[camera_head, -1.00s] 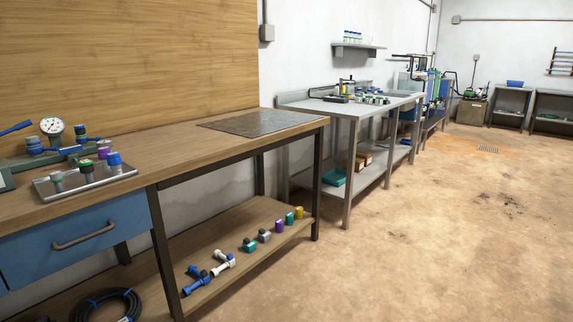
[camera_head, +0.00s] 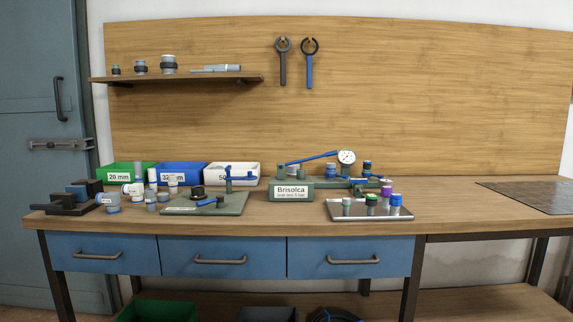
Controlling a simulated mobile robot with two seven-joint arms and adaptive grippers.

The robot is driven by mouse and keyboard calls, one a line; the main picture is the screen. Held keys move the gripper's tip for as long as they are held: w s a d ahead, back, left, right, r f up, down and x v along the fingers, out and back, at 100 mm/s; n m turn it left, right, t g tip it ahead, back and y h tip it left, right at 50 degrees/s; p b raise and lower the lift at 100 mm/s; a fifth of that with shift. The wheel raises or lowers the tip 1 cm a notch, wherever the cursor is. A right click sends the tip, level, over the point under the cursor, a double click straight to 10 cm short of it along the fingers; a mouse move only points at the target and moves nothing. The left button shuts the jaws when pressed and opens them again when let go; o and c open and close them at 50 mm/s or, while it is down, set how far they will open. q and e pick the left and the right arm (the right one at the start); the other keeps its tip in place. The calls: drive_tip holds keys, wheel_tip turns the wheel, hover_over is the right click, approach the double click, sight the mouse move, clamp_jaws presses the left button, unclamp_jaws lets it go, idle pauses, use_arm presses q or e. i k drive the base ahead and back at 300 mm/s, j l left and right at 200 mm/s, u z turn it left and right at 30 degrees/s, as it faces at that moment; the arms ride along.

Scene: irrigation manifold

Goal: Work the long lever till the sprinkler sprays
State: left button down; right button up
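A long blue lever (camera_head: 308,160) slants over a green bench unit (camera_head: 332,193) with a plate reading "Brisolca" (camera_head: 291,192). A round white gauge (camera_head: 346,157) stands on this unit. A shorter blue lever (camera_head: 206,202) lies on a green base plate (camera_head: 231,207) to the left. Blue parts also show on a small upright fitting (camera_head: 229,179) behind that plate. I cannot make out a sprinkler or any spray. Neither of my grippers is in view.
The wooden workbench (camera_head: 455,203) has free room at right, beside a dark mat (camera_head: 530,196). A metal tray (camera_head: 340,213) holds coloured fittings. Green, blue and white bins (camera_head: 231,170) stand at back left. Several pipe fittings and dark clamps (camera_head: 70,201) crowd the left end.

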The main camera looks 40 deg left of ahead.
sight(334, 153)
drive_tip(key=u, duration=1.15)
